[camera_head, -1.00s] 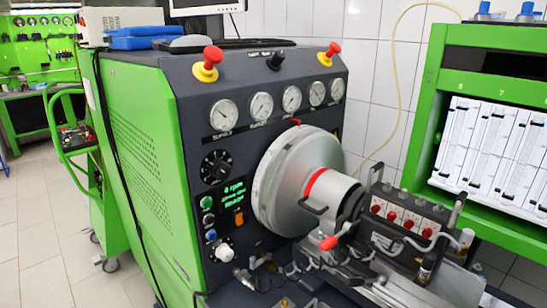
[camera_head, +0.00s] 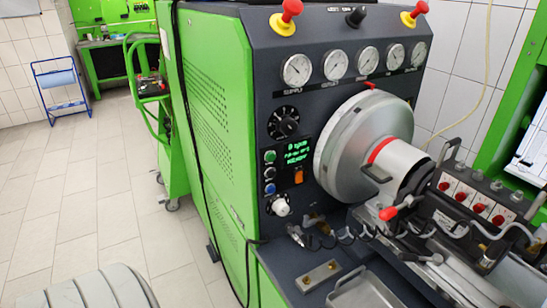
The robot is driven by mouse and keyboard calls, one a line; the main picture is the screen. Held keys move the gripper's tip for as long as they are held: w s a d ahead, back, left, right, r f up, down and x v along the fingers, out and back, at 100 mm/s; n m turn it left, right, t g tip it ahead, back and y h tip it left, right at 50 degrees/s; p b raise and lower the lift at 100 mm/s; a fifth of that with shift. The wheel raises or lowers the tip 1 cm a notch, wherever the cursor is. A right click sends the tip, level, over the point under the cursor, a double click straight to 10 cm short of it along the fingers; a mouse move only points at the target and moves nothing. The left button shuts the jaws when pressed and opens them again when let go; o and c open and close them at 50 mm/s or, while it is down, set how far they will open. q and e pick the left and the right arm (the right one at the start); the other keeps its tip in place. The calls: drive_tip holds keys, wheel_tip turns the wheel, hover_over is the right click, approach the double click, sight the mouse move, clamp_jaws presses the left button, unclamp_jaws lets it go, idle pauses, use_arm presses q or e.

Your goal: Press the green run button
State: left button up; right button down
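The green run button (camera_head: 270,156) is a small round button on the dark front panel of the green pump testbench (camera_head: 216,130). It is the top one in a short column, left of the small display (camera_head: 298,150). The display shows green text too blurred to read fully. Neither gripper is in view, and nothing covers the green button.
A black dial (camera_head: 283,122) is above the buttons, a white knob (camera_head: 281,206) below and an orange switch (camera_head: 299,177) to the right. The large round housing (camera_head: 355,150) juts out farther right. A grey ribbed shape (camera_head: 100,290) enters at bottom left. Tiled floor (camera_head: 75,200) is clear.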

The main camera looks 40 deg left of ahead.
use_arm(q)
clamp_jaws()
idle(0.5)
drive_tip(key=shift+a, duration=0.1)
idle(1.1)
